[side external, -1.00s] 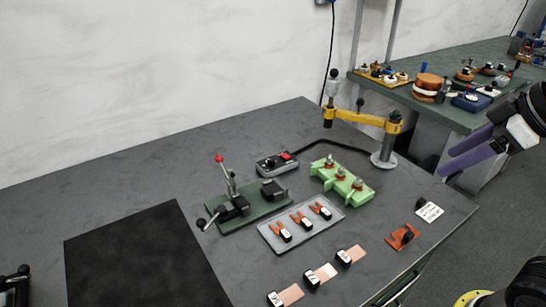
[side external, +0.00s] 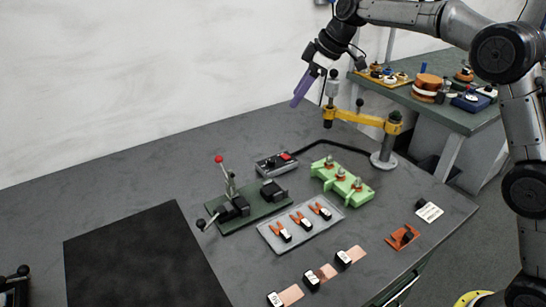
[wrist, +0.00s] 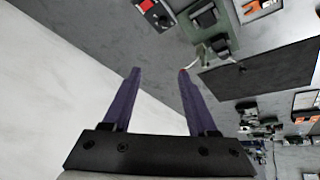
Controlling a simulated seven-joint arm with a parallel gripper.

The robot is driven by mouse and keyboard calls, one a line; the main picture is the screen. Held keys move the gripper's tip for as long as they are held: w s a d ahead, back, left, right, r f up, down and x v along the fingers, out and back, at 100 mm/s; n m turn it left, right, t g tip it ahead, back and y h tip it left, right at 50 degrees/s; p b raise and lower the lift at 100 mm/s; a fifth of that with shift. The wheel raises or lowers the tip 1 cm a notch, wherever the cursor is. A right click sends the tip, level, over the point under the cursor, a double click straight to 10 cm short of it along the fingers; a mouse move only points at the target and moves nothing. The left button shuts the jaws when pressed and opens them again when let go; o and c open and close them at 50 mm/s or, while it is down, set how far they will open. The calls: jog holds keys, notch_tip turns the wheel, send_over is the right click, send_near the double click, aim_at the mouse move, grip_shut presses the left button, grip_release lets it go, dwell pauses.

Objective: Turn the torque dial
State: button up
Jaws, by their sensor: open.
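A small grey control box (side external: 276,162) with a red switch and a dark knob sits near the back of the dark bench. The knob is too small to read, and I cannot tell for sure that it is the torque dial. In the wrist view the box (wrist: 157,13) is cut by the top edge. My gripper (side external: 297,102) has purple fingers and hangs high above the bench's back edge, in front of the wall. It is well apart from the box. In the wrist view my gripper (wrist: 159,74) is open with nothing between its fingers.
A yellow swing arm (side external: 362,117) on a post stands right of the box. A green fixture with a red-knobbed lever (side external: 230,190), a light green block (side external: 342,180) and a grey tray (side external: 303,228) with orange parts lie in front. A black mat (side external: 140,260) is at left.

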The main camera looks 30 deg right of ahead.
jog(key=g, duration=0.1)
send_near(271, 160)
jog(key=x, duration=0.8)
jog(key=shift+w+f, duration=0.15)
jog(key=shift+f, duration=0.15)
grip_shut()
